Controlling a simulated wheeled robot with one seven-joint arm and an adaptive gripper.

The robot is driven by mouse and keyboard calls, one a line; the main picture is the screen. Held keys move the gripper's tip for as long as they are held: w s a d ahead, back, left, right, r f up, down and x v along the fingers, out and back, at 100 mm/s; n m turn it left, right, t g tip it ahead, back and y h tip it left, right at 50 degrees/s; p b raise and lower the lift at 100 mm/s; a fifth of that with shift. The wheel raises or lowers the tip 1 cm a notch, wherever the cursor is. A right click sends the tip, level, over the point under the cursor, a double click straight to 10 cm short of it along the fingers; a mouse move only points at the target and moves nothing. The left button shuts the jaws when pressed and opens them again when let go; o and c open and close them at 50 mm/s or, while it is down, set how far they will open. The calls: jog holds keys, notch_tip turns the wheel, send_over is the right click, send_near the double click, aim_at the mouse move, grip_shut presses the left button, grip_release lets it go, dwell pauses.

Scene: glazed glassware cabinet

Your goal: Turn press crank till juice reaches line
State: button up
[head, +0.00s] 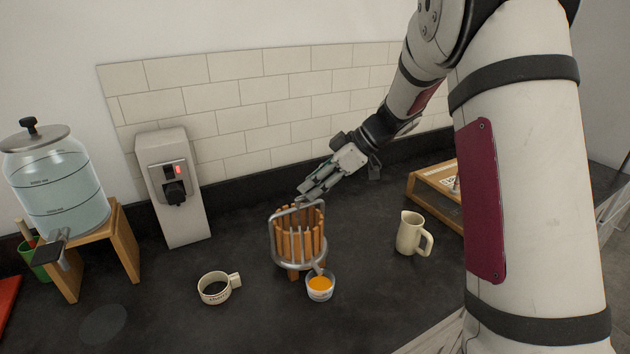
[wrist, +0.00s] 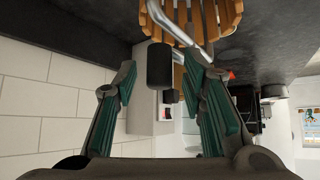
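The juice press (head: 299,238) stands on the dark counter, with a wooden slatted basket and a grey metal frame; its slats also show at the top of the wrist view (wrist: 222,18). A small cup (head: 320,288) with orange juice stands at its front right, under the spout. Any line on the cup is too small to make out. My gripper (head: 305,192) is just above the press, at its top. In the wrist view, its fingers (wrist: 162,78) are apart, with a black cylindrical grip (wrist: 160,65), apparently the crank's handle, between or just beyond the fingertips. Gaps show on both sides.
A cream mug (head: 215,289) stands left of the press and a cream jug (head: 411,234) right. Behind are a grey dispenser (head: 176,200) and a tiled wall (head: 245,95).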

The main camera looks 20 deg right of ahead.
jog(key=shift+c, duration=0.3)
grip_shut()
jog(key=shift+s+m+t, duration=0.15)
jog(key=shift+m+t, duration=0.15)
jog(key=shift+m, duration=0.1)
dwell(0.3)
